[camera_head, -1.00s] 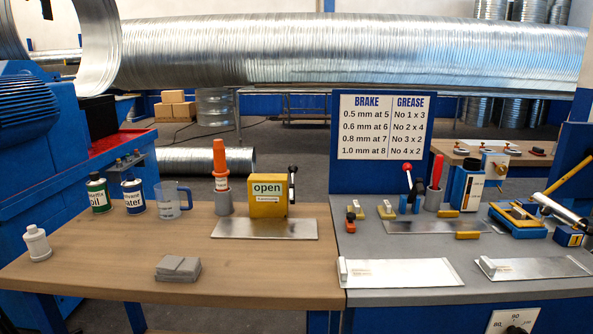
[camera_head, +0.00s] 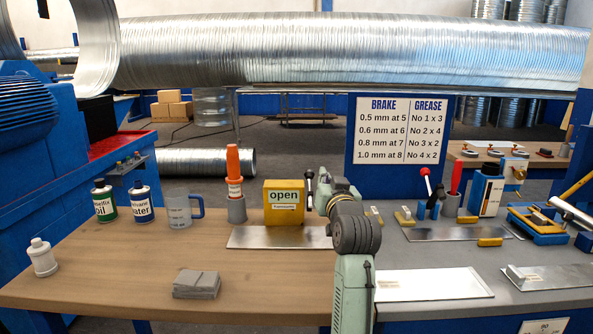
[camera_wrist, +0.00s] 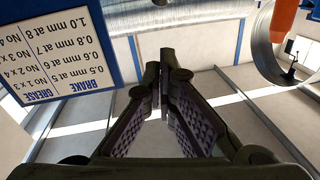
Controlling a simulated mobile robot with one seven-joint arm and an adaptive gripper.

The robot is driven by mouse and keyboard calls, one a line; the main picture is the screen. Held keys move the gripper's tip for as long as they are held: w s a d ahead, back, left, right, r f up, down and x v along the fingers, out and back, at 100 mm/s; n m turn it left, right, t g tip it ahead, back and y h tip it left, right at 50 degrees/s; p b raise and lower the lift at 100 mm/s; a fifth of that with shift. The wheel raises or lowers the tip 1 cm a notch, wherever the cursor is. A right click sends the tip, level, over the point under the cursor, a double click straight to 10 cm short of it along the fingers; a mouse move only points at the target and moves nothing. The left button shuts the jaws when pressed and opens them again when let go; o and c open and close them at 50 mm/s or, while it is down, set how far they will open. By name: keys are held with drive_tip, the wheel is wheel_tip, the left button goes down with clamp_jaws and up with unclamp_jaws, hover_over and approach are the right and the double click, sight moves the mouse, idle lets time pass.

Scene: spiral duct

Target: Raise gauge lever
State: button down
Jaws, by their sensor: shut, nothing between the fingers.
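The yellow box (camera_head: 284,203) labelled "open" stands on the wooden bench, at the back of a thin metal sheet (camera_head: 262,239). A lever with a black knob (camera_head: 309,174) is on its right side and stands roughly upright. My arm rises in front of the bench, and my gripper (camera_head: 322,206) is just right of the box and lever, partly hidden by my wrist. I cannot tell whether it touches the lever. In the wrist view my gripper (camera_wrist: 158,70) is shut and empty, with its fingertips together. The lever is not clear there.
An orange tool (camera_head: 233,163) in a grey holder stands left of the box. The jug (camera_head: 180,210), two cans and a white bottle (camera_head: 42,257) are further left. A red-knobbed lever (camera_head: 424,172) stands on the right bench. The printed sign (camera_wrist: 55,70) shows upside down in the wrist view.

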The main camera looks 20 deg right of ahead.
drive_tip(key=w+d+f+p, duration=0.1)
drive_tip(key=w+p, duration=0.4)
drive_tip(key=w, duration=0.7)
drive_tip(key=shift+w+d+f, duration=0.35)
drive_tip(key=shift+d+f, duration=0.05)
drive_tip(key=shift+f, duration=0.3)
drive_tip(key=shift+d, duration=0.15)
